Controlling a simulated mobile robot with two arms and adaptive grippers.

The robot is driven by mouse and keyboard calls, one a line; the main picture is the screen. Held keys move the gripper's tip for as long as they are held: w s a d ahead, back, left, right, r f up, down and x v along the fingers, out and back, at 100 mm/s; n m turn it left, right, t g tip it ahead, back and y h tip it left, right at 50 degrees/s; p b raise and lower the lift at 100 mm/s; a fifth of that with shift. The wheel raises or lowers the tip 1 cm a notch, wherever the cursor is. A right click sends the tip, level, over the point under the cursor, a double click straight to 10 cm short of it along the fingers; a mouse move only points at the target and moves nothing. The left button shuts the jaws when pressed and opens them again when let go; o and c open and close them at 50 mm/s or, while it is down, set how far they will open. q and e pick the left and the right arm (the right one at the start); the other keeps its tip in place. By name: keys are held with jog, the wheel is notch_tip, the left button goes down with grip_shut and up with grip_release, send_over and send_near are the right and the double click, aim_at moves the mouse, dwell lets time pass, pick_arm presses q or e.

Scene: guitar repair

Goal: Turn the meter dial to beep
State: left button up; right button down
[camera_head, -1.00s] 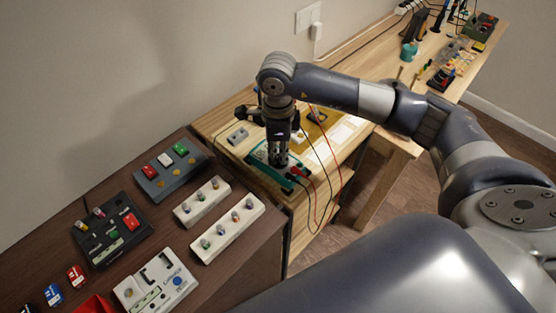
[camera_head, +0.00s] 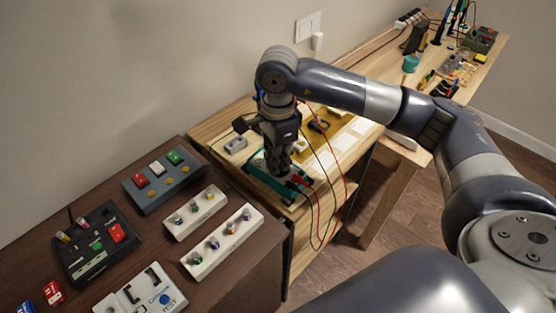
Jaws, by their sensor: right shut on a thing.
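The meter (camera_head: 257,180) is a teal-edged box lying on the light wooden bench, with red and black leads plugged in at its near right side. My right gripper (camera_head: 278,174) points straight down onto the middle of the meter. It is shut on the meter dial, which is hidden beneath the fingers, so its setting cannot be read. My left gripper is not in view.
Red and black leads (camera_head: 318,215) loop over the bench's front edge. A small grey box (camera_head: 235,145) sits behind the meter. Pedals and knob strips (camera_head: 222,243) cover the dark cabinet at left. A farther bench holds tools.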

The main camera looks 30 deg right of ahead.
jog(key=c, duration=1.7)
grip_release()
jog(key=shift+r, duration=0.1)
notch_tip(320, 180, up, 12)
jog(key=shift+f, duration=0.1)
